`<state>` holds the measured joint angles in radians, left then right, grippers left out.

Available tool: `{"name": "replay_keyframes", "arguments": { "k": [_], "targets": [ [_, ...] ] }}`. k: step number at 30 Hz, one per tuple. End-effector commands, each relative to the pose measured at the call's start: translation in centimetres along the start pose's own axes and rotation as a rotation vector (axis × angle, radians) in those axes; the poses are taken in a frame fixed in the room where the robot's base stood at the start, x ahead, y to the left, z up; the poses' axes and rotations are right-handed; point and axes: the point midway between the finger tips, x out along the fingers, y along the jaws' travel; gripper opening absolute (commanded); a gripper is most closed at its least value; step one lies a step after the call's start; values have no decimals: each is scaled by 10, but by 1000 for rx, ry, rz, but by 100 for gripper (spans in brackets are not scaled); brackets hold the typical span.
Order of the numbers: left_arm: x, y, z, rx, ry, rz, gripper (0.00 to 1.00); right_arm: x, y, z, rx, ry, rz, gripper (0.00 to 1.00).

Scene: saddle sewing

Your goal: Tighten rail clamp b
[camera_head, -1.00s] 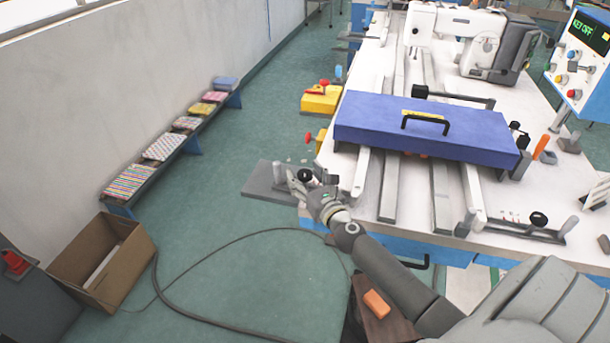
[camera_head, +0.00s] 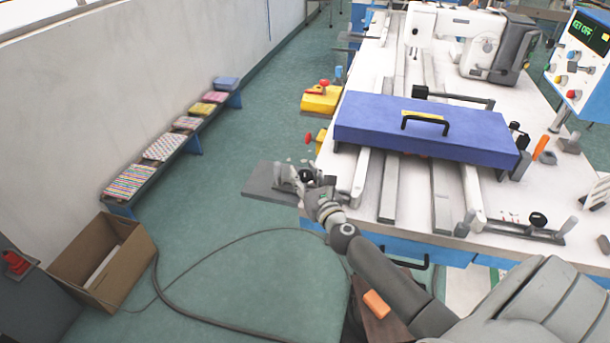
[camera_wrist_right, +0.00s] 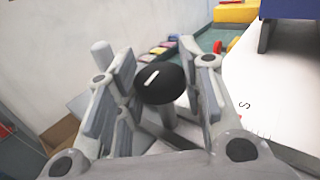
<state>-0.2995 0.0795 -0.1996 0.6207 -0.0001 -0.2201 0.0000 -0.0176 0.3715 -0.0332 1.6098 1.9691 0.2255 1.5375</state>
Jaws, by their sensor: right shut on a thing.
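A black round knob (camera_wrist_right: 160,85) with a white mark on top sits on a grey post at the table's front left corner. It also shows small in the head view (camera_head: 306,175). My right gripper (camera_wrist_right: 163,88) has its pads on either side of this knob and is shut on it. A second rail clamp with a black knob (camera_head: 538,219) stands at the front right of the table. I cannot read a label telling which clamp is b. My left gripper is not in view.
A blue case (camera_head: 425,127) with a black handle lies across the rails behind the gripper. A sewing machine (camera_head: 480,38) stands at the back. A grey plate (camera_head: 262,185) juts out left of the table. The floor on the left is mostly open, with a cable and a cardboard box (camera_head: 103,263).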

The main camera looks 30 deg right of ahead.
Motion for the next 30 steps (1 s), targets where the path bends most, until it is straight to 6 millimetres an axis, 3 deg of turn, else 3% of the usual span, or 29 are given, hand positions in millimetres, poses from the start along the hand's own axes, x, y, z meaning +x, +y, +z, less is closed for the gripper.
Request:
{"name": "replay_keyframes", "arguments": {
  "k": [8,21,30],
  "targets": [
    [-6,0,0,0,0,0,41,0,3,-1,8,3,-175,12],
    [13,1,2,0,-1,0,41,0,2,-3,3,5,-440,12],
    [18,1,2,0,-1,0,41,0,1,-1,-1,5,-502,12]
  ]
}}
